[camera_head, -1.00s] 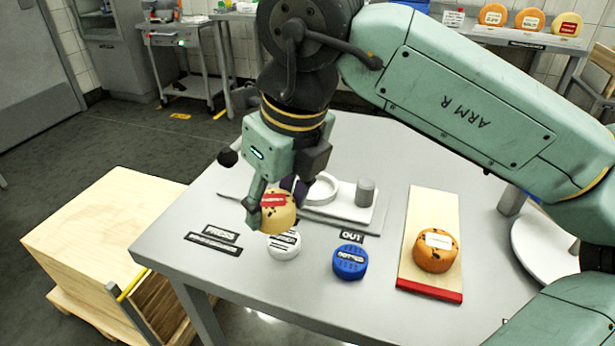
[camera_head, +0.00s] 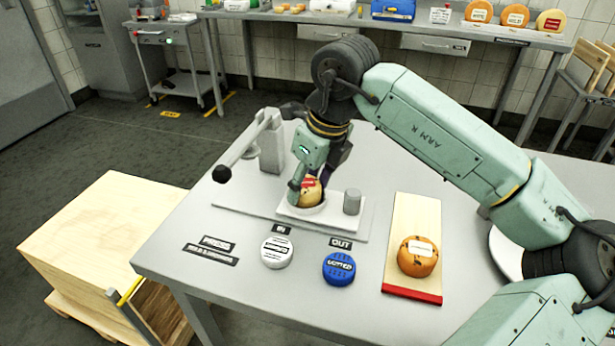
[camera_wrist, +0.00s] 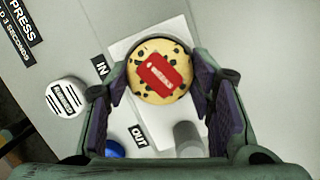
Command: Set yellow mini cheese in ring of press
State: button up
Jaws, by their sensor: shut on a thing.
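The yellow mini cheese (camera_head: 309,191), speckled dark with a red label, is between the fingers of my gripper (camera_head: 308,190). In the wrist view the cheese (camera_wrist: 160,75) lies flat, label up, with a finger on each side. My gripper is shut on the cheese.
A grey cylinder (camera_head: 352,202) stands on the press plate, right of the ring. An orange cheese (camera_head: 417,257) sits on a wooden board (camera_head: 404,217) at the right.

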jog(key=shift+f, duration=0.1)
jog(key=shift+f+b, duration=0.2)
jog(key=shift+b, duration=0.15)
jog(key=o, duration=1.3)
jog(key=shift+r, duration=0.15)
jog(key=shift+r+p, duration=0.25)
jog(key=shift+p, duration=0.25)
jog(key=b+v, duration=0.1)
jog(key=v, duration=1)
jog(key=shift+s+d+r+b, duration=0.1)
jog(key=shift+d+r+b, duration=0.1)
jog(key=shift+r+b, duration=0.15)
